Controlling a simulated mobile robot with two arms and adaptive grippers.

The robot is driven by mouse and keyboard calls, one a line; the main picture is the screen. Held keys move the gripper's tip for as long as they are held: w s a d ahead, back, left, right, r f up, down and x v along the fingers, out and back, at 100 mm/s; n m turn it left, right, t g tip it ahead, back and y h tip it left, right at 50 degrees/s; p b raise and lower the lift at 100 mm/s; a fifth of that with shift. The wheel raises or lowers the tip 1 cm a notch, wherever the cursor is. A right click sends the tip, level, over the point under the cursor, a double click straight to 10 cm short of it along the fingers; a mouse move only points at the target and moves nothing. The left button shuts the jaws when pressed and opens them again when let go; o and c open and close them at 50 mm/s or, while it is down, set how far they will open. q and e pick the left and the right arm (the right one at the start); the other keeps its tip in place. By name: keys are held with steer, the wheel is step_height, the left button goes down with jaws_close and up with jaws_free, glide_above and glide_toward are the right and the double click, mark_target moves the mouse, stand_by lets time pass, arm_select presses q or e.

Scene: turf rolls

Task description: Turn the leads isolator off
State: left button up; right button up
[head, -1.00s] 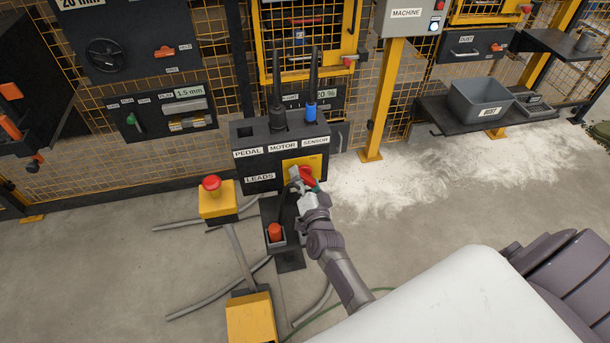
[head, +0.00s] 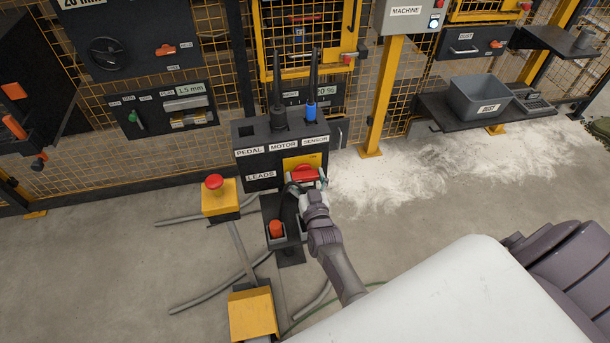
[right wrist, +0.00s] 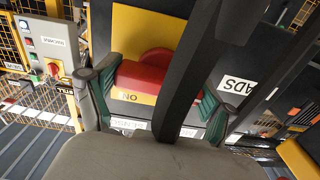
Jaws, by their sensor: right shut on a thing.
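The leads isolator is a red rotary handle (head: 304,172) on a yellow plate (head: 290,163), on the front of the dark box labelled LEADS (head: 260,177). The handle lies nearly level across the plate in the head view. My right gripper (head: 306,183) is at the handle. In the right wrist view its two fingers (right wrist: 156,92) stand at either end of the red handle (right wrist: 140,78), shut on it. An upside-down ON label shows beside the handle there, and a dark bar hides part of the handle. My left gripper is not in view.
Black and blue-based plugs (head: 311,105) stand upright on the box. A yellow box with a red mushroom button (head: 214,182) is at its left; a red-orange button (head: 276,229) is below. A yellow post (head: 383,95) and pale dust lie to the right.

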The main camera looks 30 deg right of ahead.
steer(key=shift+f+n, duration=0.1)
steer(key=shift+n, duration=0.4)
steer(key=o, duration=1)
